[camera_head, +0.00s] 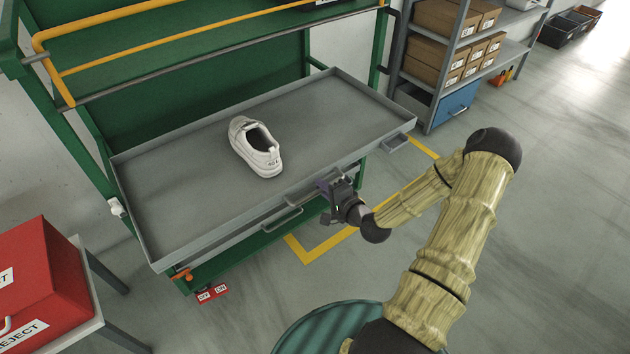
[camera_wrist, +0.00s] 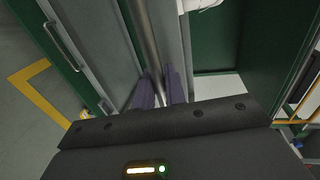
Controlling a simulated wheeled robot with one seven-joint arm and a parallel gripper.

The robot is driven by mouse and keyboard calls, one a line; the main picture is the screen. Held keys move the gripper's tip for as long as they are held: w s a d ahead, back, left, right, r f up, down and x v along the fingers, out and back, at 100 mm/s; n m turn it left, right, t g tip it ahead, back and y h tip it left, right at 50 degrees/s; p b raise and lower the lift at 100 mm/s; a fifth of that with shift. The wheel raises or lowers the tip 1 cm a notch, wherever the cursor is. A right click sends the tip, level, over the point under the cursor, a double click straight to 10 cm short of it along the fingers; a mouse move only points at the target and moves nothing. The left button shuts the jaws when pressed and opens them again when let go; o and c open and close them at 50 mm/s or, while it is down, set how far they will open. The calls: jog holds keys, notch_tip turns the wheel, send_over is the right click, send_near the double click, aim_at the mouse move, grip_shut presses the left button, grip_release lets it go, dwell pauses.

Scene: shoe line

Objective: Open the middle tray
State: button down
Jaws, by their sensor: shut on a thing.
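A wide grey tray (camera_head: 188,215) is drawn out from the front of the green rack (camera_head: 45,105), with a white shoe (camera_head: 256,147) lying on it. My gripper (camera_head: 323,186) is at the tray's front edge, shut on its handle (camera_head: 300,187). In the wrist view, the purple fingers of my gripper (camera_wrist: 160,82) are on either side of a grey metal bar (camera_wrist: 146,35), the handle. A lower handle (camera_head: 282,220) shows just below, on a unit that is pushed in; it also shows in the wrist view (camera_wrist: 62,45). My fingers hide part of the held handle.
A yellow rail (camera_head: 150,45) crosses above the tray. A red reject bin (camera_head: 45,280) stands at left. Shelves with cardboard boxes (camera_head: 440,55) and a blue drawer (camera_head: 455,102) stand at the back right. Yellow floor tape (camera_head: 318,250) lies in front; the floor at right is clear.

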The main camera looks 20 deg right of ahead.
jog(key=shift+s+d, duration=0.1)
jog(key=shift+s, duration=0.45)
jog(key=c, duration=1.5)
grip_release()
jog(key=shift+c, duration=0.2)
jog(key=shift+w, duration=0.1)
jog(key=p+v, duration=0.3)
jog(key=v, duration=1.4)
jog(key=shift+s, duration=0.25)
jog(key=shift+f, duration=0.1)
